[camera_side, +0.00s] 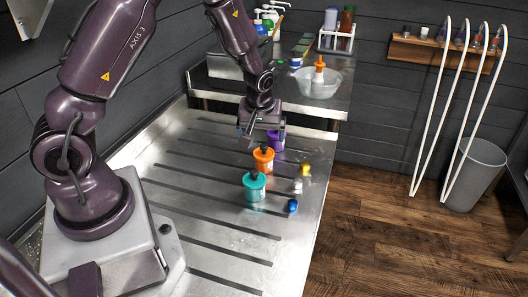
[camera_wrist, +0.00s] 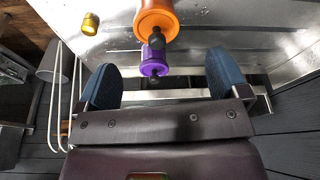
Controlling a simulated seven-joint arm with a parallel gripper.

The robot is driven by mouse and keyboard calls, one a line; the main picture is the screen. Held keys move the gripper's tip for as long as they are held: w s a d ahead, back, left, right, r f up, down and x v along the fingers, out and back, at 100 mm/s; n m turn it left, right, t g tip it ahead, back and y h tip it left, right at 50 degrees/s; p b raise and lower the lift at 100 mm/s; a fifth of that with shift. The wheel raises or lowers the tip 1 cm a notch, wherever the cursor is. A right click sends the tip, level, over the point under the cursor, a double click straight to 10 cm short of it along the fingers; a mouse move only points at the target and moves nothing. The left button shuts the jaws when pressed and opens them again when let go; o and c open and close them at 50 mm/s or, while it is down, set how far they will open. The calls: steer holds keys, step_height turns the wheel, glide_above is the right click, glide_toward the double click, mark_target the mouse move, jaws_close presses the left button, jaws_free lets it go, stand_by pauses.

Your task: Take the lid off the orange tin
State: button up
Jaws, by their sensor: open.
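The orange tin (camera_side: 263,160) stands on the metal bench between a teal tin (camera_side: 254,190) and a purple tin (camera_side: 277,143). A dark knob tops it in the side view. The orange tin is also at the top of the wrist view (camera_wrist: 155,20), cut off by the edge. My gripper (camera_side: 262,130) is open and empty, above and behind the orange tin, close to the purple one. In the wrist view its blue fingertips (camera_wrist: 163,66) are wide apart, with the purple tin (camera_wrist: 153,66) showing between them. My gripper partly hides the purple tin in the side view.
A small yellow piece (camera_side: 305,170) and a small blue piece (camera_side: 292,206) lie near the bench's right edge. A clear bowl (camera_side: 318,84) with an orange-topped bottle stands on the back counter. The bench is bare left of the tins.

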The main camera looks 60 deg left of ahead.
mark_target(264, 145)
steer(key=shift+x, duration=3.05)
steer(key=shift+w+d, duration=0.1)
steer(key=shift+w, duration=0.1)
steer(key=c, duration=1)
